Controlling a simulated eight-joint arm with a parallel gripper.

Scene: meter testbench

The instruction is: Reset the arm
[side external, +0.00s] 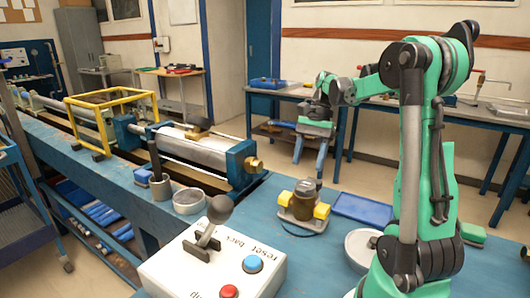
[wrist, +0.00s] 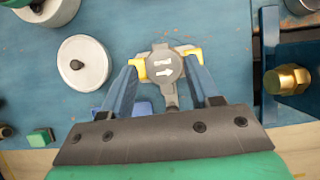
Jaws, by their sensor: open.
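My gripper (side external: 311,150) hangs open and empty above the blue bench in the side view, its blue fingers pointing down. In the wrist view my gripper (wrist: 166,83) shows its two blue fingers spread apart. Below them, a round grey-topped meter with white arrows (wrist: 164,67) sits between yellow end pieces. In the side view this meter (side external: 303,204) stands upright on the bench, below the gripper and apart from it. My green arm rises at the right of the side view.
A control box (side external: 211,262) with a lever, blue button and red button stands in front. A round dish (side external: 189,201), blue mat (side external: 364,208) and silver cylinder rig (side external: 190,153) with brass fitting share the bench. A yellow frame (side external: 105,106) stands farther left.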

